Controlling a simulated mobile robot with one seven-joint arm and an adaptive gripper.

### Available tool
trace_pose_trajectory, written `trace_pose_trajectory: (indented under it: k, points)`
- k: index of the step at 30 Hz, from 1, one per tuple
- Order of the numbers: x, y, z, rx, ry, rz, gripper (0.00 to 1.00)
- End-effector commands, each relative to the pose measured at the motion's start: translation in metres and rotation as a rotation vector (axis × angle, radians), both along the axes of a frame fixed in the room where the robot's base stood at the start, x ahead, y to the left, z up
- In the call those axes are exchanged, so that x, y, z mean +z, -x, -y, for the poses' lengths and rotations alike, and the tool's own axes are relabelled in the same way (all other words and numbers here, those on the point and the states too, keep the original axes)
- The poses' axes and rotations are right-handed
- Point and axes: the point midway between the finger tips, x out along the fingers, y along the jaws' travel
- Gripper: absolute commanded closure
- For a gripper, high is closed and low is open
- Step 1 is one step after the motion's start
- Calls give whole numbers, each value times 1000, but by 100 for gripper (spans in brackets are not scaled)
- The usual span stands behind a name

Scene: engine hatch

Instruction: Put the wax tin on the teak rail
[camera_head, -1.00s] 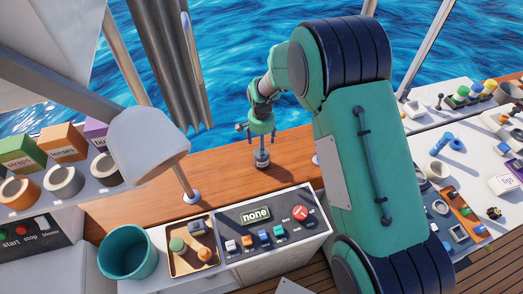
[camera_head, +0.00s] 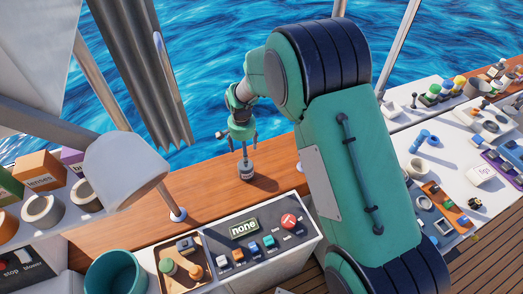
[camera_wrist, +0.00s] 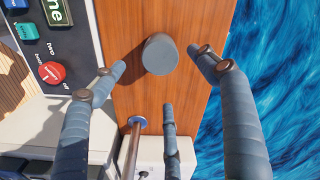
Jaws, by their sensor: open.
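The wax tin, a small grey cylinder (camera_head: 246,172), stands upright on the teak rail (camera_head: 215,188); its label is too small to read. In the wrist view its round grey top (camera_wrist: 160,54) shows against the brown wood of the rail (camera_wrist: 142,97). My gripper (camera_head: 241,150) is above the tin, fingers pointing down. In the wrist view my gripper (camera_wrist: 163,75) has its fingers spread wide, with clear gaps between them and the tin. Nothing is held.
A metal post (camera_wrist: 128,150) rises from the rail near the tin. A control panel (camera_head: 262,237) reading "none", a tray (camera_head: 190,282) of small items and a teal bucket (camera_head: 115,275) stand in front. Open water lies beyond the rail.

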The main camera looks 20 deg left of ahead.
Motion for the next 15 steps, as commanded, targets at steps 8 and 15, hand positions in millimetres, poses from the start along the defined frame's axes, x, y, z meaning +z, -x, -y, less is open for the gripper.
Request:
trace_pose_trajectory:
  k: [8,15]
  points:
    - [0,0,0,0,0,0,26]
    - [15,-5,9,-1,-7,8,26]
